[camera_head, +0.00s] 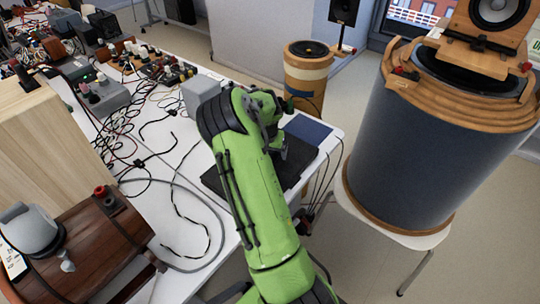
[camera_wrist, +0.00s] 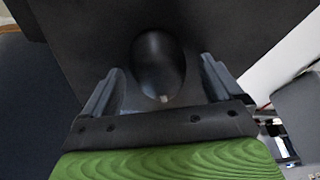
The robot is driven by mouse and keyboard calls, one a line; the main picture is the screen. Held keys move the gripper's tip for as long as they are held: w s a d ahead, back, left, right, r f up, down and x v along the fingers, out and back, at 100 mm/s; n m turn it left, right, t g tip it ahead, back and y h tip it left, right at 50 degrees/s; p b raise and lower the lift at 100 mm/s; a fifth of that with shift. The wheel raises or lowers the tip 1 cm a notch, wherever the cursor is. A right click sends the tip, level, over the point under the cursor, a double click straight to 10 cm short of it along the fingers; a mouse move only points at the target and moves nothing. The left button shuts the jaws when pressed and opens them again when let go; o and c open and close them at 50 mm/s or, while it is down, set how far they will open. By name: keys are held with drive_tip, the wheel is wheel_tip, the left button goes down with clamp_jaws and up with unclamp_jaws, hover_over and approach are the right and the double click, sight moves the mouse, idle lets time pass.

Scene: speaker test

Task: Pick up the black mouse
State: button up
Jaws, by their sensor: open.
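The black mouse (camera_wrist: 160,62) lies on a dark flat surface (camera_wrist: 85,30) in the wrist view, upper middle. My gripper (camera_wrist: 160,78) is open, with one finger on each side of the mouse. I see no clear contact between the fingers and the mouse. In the head view, my gripper (camera_head: 279,140) is over the dark flat surface (camera_head: 297,160) near the right edge of the white table. The mouse cannot be made out there, and my green arm covers part of that area.
A blue flat item (camera_head: 308,129) lies behind the dark surface. A grey box (camera_head: 203,95) stands left of my arm. Loose cables (camera_head: 185,190) cross the white table (camera_head: 190,165). A large dark drum (camera_head: 425,140) stands on a stool at the right.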

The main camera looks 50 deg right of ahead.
drive_tip(key=shift+r, duration=0.1)
drive_tip(key=c, duration=1.2)
